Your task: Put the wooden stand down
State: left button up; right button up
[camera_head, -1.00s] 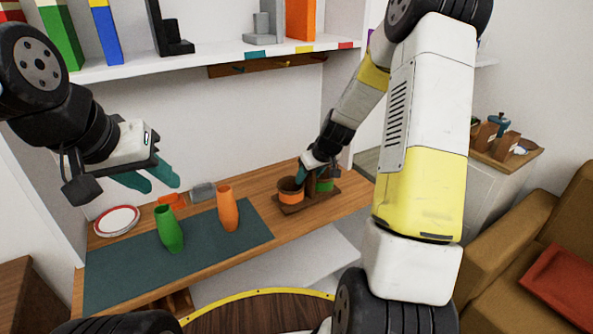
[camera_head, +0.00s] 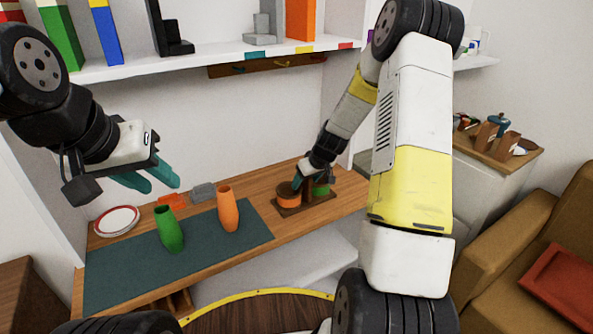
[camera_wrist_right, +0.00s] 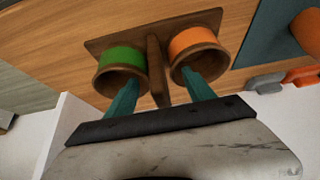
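The wooden stand (camera_head: 306,206) is dark brown, with a flat base and an upright middle board. It appears to rest level on the wooden counter, right of the dark mat. An orange-banded cup (camera_head: 288,196) and a green-banded cup (camera_head: 321,189) sit on either side of the board; both also show in the right wrist view (camera_wrist_right: 194,44). My right gripper (camera_wrist_right: 160,75) is over the stand, its teal fingers spread on both sides of the middle board, with visible gaps to it. My left gripper (camera_head: 152,178) is open and empty, left of and above the counter.
On the counter (camera_head: 345,192), a green vase (camera_head: 169,230) and an orange vase (camera_head: 228,210) stand on the mat (camera_head: 120,275). A shelf (camera_head: 220,55) hangs above.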

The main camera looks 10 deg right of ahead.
jog(key=shift+o, duration=0.4)
jog(key=shift+r, duration=0.25)
jog(key=s+a+r+m, duration=0.1)
jog(key=s+a+r, duration=0.1)
jog(key=s+r, duration=0.85)
jog(key=s+a+r, duration=0.1)
jog(key=s+r, duration=0.7)
jog(key=r, duration=0.5)
jog(key=s+a+r+m, duration=0.1)
jog(key=s+r, duration=0.1)
jog(key=s, duration=0.5)
jog(key=s+r+m, duration=0.1)
jog(key=s+r, duration=0.1)
jog(key=s, duration=0.5)
jog(key=shift+s+a+t, duration=0.3)
jog(key=shift+s+a, duration=0.05)
jog(key=shift+a, duration=0.05)
